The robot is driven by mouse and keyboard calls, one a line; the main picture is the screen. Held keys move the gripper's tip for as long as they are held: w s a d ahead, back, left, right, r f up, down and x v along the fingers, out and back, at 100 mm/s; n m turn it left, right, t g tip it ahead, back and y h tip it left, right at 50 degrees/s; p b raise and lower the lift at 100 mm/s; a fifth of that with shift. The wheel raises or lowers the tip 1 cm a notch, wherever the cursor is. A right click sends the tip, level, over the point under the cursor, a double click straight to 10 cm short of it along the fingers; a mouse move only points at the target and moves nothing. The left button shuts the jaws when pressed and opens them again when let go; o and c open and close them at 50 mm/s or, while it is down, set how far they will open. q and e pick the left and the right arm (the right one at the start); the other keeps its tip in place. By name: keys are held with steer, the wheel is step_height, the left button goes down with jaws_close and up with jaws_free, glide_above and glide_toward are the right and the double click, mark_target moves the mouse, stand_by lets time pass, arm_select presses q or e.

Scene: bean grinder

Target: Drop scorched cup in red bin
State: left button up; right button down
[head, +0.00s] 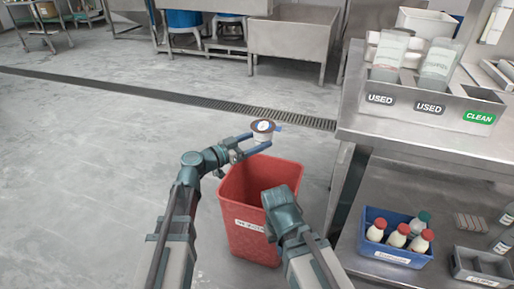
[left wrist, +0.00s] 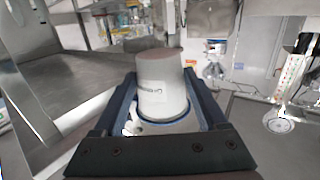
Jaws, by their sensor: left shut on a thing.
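A small whitish cup (head: 264,136) with a dark disc on top is held in my left gripper (head: 262,140).
A steel table (head: 430,148) stands at the right, holding a divided steel box (head: 425,95) labelled USED and CLEAN. A floor drain (head: 200,102) crosses the open floor at left.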

arm_select(q)
step_height(320, 180, down, 6)
steer(key=b, duration=0.6)
steer(key=shift+r, duration=0.1)
steer(key=o, duration=1.5)
steer(key=shift+c, duration=0.2)
steer(key=shift+s+a, duration=0.1)
